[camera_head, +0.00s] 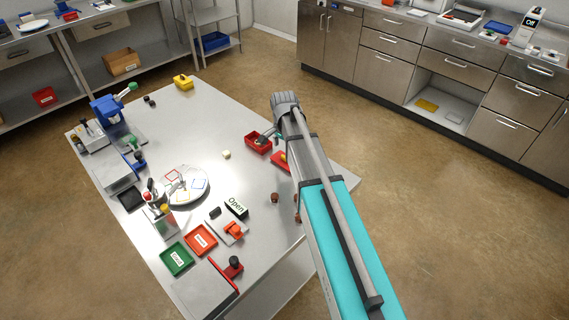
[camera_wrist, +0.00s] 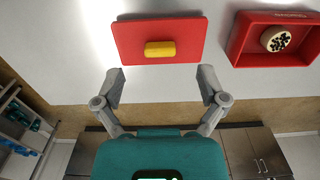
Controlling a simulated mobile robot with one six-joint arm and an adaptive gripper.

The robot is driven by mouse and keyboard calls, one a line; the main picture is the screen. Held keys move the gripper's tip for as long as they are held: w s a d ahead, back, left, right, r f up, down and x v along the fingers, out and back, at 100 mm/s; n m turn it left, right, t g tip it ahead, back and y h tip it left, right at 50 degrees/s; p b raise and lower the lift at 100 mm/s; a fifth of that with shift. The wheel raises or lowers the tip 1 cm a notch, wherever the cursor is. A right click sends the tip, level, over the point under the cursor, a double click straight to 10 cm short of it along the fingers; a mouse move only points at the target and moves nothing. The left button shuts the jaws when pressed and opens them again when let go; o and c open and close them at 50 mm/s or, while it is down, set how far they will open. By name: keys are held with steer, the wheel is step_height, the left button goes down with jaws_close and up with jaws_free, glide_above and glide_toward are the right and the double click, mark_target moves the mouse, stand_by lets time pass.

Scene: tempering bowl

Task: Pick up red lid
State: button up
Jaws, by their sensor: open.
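The red lid (camera_wrist: 130,40), a flat red plate with a yellow handle (camera_wrist: 160,48), lies on the steel table in the wrist view. In the head view the lid (camera_head: 279,161) shows partly, with my arm hiding its right side. My gripper (camera_wrist: 160,82) is open and empty. In the wrist view its two fingers are spread wider than the handle, just below the lid's near edge in the picture, and appear apart from it.
A red box (camera_wrist: 250,58) with a round cream-and-black item (camera_wrist: 275,38) in it stands right of the lid. The table (camera_head: 235,115) holds a white plate (camera_head: 200,203), a green tray (camera_head: 177,260) and a red tray (camera_head: 201,240). The table edge is close by.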

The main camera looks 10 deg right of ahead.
mark_target(285, 160)
steer(key=shift+d+f+b, duration=0.2)
steer(key=shift+f+b, duration=1.8)
steer(key=shift+f, duration=0.2)
steer(key=c, duration=0.9)
